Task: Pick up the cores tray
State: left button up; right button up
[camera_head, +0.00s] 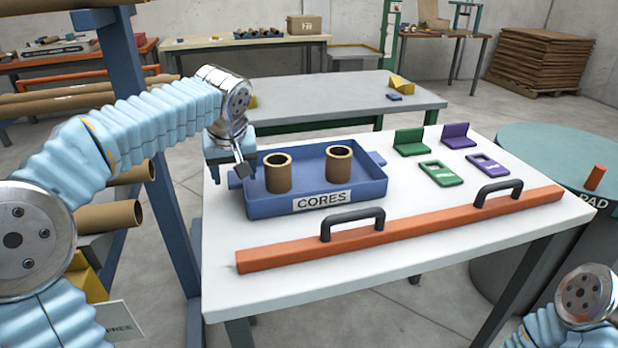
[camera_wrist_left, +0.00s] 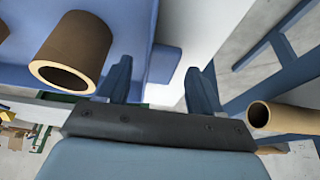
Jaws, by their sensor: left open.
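The blue cores tray (camera_head: 372,189), labelled CORES, lies on the white table with two brown cardboard cores (camera_head: 278,175) (camera_head: 339,163) standing in it. It has a small tab handle at each end; the right one (camera_head: 376,158) is clear. My left gripper (camera_head: 232,172) is open at the tray's left end. In the left wrist view its two fingers (camera_wrist_left: 162,88) are apart, with the blue left tab (camera_wrist_left: 163,66) and part of the tray wall between or just beyond them. Contact cannot be told. My right gripper is out of view.
An orange bar (camera_head: 420,226) with two black handles lies along the table's front. Green (camera_head: 411,142) and purple (camera_head: 457,135) brackets and plates sit right of the tray. A blue rack post (camera_head: 150,150) with cardboard tubes stands close to my left arm.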

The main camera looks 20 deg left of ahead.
pick_arm(q)
jog(key=shift+x, duration=1.1)
jog(key=shift+c, duration=0.3)
jog(key=shift+r, duration=0.1)
grip_shut()
